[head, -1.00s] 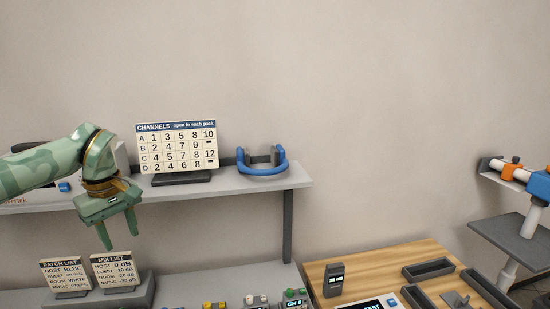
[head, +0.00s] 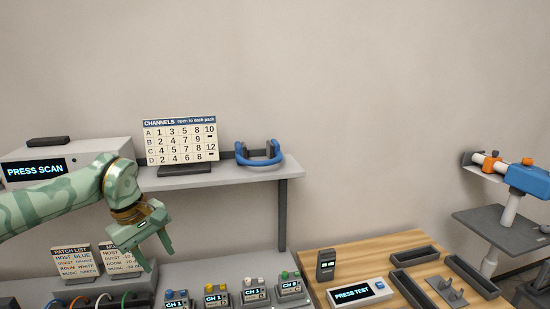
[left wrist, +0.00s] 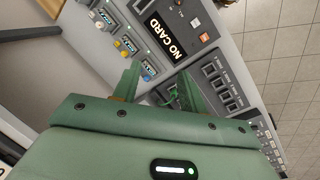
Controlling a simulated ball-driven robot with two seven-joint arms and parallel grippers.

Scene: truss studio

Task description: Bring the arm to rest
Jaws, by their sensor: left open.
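My left gripper (head: 157,253) hangs in front of the shelf at the left of the head view, fingers pointing down and a little right. Its two fingers are apart with nothing between them. It covers part of the mix list card (head: 112,258). In the left wrist view the green fingers (left wrist: 158,82) reach over the desk of equipment, near a panel reading NO CARD (left wrist: 166,38). My right gripper is in neither view.
A shelf (head: 235,173) carries the channels board (head: 180,140), a blue headset (head: 259,154) and a PRESS SCAN unit (head: 60,160). Several channel packs (head: 215,298) stand below. A wooden table (head: 380,249) at right holds a PRESS TEST box (head: 359,294) and dark trays (head: 415,256).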

